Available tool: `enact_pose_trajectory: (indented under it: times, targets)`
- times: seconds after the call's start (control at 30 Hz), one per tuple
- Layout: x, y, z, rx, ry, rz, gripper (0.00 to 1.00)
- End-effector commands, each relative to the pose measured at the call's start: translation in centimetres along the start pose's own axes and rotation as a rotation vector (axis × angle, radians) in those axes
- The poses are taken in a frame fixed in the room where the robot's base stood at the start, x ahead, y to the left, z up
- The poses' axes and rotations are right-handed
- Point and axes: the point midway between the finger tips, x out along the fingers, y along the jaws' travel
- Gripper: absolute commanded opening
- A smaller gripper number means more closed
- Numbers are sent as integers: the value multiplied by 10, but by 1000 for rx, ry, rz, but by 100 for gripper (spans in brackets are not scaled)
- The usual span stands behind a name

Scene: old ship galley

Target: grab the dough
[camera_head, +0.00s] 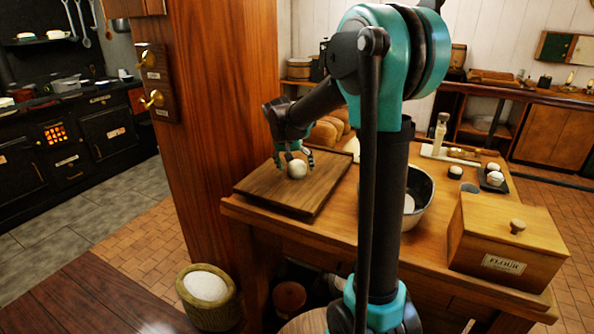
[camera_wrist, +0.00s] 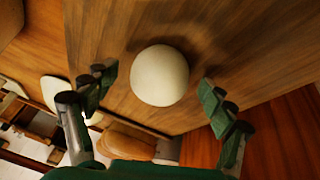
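The dough is a smooth, pale round ball (camera_head: 297,169) on the wooden board (camera_head: 262,193) at the left end of the table. My gripper (camera_head: 293,158) is at the ball, with its fingers spread. In the wrist view the dough (camera_wrist: 160,75) lies in the gap between the two fingers of my gripper (camera_wrist: 158,88). A clear space shows between the ball and each finger there, so the gripper is open and holds nothing.
Bread loaves (camera_head: 325,130) lie behind the board. A metal bowl (camera_head: 418,195) is partly hidden by my arm. A wooden flour box (camera_head: 508,245) stands at the table's right, with a small tray (camera_head: 493,181) behind it. A wooden post (camera_head: 222,120) rises just left of the table.

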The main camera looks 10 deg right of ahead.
Motion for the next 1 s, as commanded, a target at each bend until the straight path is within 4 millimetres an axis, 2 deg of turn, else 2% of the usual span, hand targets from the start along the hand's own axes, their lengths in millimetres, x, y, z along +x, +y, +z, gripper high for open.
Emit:
enact_pose_trajectory:
  times: [0.03,0.4,0.47,0.77,1.0]
  targets:
    - [0,0,0,0,0,0,76]
    - [0,0,0,0,0,0,30]
    - [0,0,0,0,0,0,24]
    - [-2,0,-1,0,0,0,24]
    - [-24,4,-10,0,0,0,24]
